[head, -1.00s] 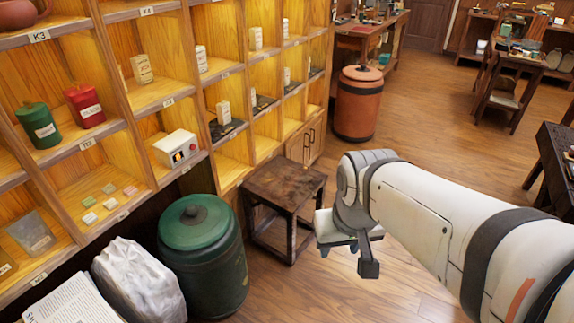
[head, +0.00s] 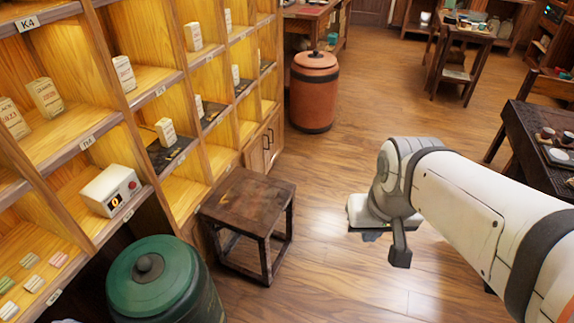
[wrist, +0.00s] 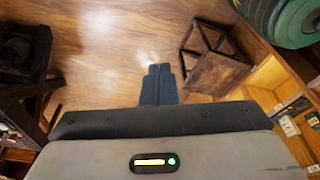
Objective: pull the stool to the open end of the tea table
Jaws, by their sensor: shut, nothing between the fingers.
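The stool (head: 248,200) is a square dark wooden one, upright on the floor against the shelf front in the head view. It also shows at the upper right of the wrist view (wrist: 213,72). The dark tea table (head: 530,125), with cups and a small tray on it, is cut off by the right edge of the head view. My gripper (wrist: 158,72) is shut and empty, with its narrow fingers together over bare floor. In the head view my arm's end hangs right of the stool, with a floor gap between; the fingertips are hard to make out there.
A green lidded drum (head: 155,280) stands in front of the stool, near the shelves (head: 110,110). An orange drum (head: 314,92) stands beyond the shelf's far end. A small table (head: 466,35) is farther back. The floor (head: 390,110) between stool and tea table is clear.

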